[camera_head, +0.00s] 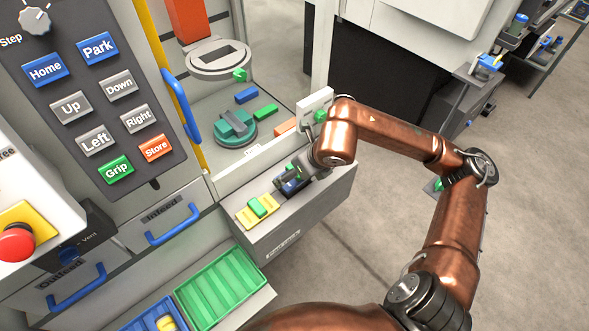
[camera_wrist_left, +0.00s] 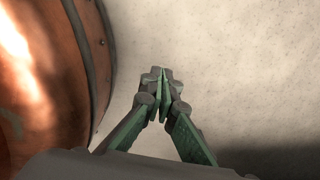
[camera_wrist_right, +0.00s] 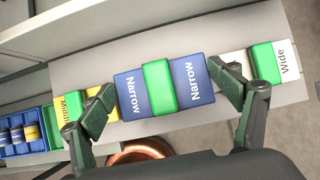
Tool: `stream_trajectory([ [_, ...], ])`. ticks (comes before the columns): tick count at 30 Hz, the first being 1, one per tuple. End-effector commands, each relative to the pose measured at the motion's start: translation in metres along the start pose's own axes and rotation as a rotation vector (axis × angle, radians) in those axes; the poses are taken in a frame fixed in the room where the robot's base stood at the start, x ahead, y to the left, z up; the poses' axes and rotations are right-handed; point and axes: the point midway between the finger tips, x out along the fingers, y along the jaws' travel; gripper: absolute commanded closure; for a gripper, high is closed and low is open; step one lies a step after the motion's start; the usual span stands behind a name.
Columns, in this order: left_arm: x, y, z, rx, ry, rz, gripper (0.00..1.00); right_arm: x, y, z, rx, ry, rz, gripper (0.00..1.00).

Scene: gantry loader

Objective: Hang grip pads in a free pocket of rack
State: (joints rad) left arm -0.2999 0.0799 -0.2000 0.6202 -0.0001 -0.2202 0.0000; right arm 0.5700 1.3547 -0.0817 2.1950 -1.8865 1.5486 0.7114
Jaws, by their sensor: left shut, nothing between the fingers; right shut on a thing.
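The blue grip pads (camera_wrist_right: 160,87), marked "Narrow" on both sides of a green middle, lie between the fingers of my right gripper (camera_wrist_right: 168,105). In the head view my right gripper (camera_head: 290,172) is over the top of the grey rack (camera_head: 290,228) and partly covers the blue pads. I cannot tell whether the pads rest in a pocket or are held just above. Yellow pads with a green middle (camera_head: 257,206) sit at the rack's left end. White pads marked "Wide" (camera_wrist_right: 287,60) sit at its other end. My left gripper (camera_wrist_left: 160,95) is shut and empty, away from the rack.
A green tray (camera_head: 222,289) and a blue tray (camera_head: 137,326) with a yellow item stand below the rack. A button panel (camera_head: 105,100) and blue drawer handles (camera_head: 172,226) are at the left. Behind the rack is a bay with a teal round fixture (camera_head: 236,128).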

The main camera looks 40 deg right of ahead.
Motion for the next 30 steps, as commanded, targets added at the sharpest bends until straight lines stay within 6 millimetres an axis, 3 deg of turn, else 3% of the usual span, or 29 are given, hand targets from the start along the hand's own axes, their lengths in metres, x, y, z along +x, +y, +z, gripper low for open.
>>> stream_trajectory([
  [13,0.003,0.000,-0.001,-0.001,-0.006,0.000,1.00,0.004,0.000,-0.002,0.000,-0.001,0.000,0.70],
  [24,0.005,0.001,-0.024,-0.010,0.001,0.001,1.00,0.016,0.000,-0.009,0.001,-0.001,0.000,0.70],
  [30,0.005,0.002,-0.024,-0.019,-0.009,0.002,1.00,0.021,0.000,-0.012,0.000,-0.001,0.000,0.70],
])
